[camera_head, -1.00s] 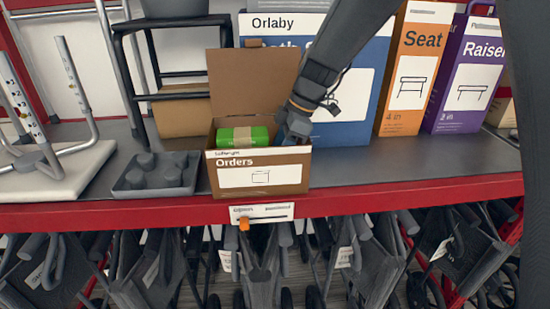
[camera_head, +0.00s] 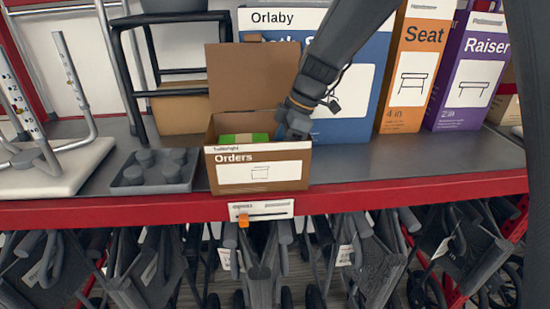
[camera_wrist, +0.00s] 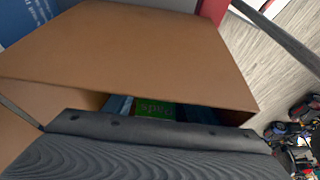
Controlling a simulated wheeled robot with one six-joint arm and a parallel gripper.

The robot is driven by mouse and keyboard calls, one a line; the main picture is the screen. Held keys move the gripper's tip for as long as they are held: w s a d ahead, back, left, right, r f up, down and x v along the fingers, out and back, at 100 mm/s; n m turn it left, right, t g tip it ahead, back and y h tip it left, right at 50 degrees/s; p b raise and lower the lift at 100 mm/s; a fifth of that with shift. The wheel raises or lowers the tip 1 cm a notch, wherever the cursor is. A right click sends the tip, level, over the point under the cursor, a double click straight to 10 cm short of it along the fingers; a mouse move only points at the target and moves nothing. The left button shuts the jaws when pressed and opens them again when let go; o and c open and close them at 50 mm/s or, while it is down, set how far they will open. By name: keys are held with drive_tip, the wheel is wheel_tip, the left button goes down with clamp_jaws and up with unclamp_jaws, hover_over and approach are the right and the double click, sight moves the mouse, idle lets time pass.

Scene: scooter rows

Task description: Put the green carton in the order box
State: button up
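The green carton (camera_head: 245,138) is inside the brown cardboard order box (camera_head: 259,172), which is labelled "Orders" and stands on the grey shelf with its back flap raised. Only the carton's upper part shows above the front wall in the head view. My gripper (camera_head: 290,128) reaches in at the right side of the box. In the wrist view, its blue fingers (camera_wrist: 157,107) stand apart on either side of the green carton (camera_wrist: 155,111), which lies deeper between them. The gripper looks open, but the fingertips are partly hidden by the box.
A grey tray with raised pegs (camera_head: 155,171) stands left of the box. A blue "Orlaby" box (camera_head: 350,110) stands behind, with orange (camera_head: 407,75) and purple (camera_head: 468,75) cartons to the right. The shelf has a red front edge (camera_head: 400,192); folded scooters or walkers hang below.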

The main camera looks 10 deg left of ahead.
drive_tip(key=shift+s+d+f, duration=0.15)
drive_tip(key=shift+s+f, duration=0.05)
drive_tip(key=shift+f, duration=0.2)
drive_tip(key=shift+r+p, duration=0.6)
drive_tip(key=shift+p, duration=0.25)
drive_tip(key=b+v, duration=0.5)
drive_tip(key=v, duration=0.7)
drive_tip(key=shift+w, duration=0.2)
drive_tip(key=shift+r, duration=0.1)
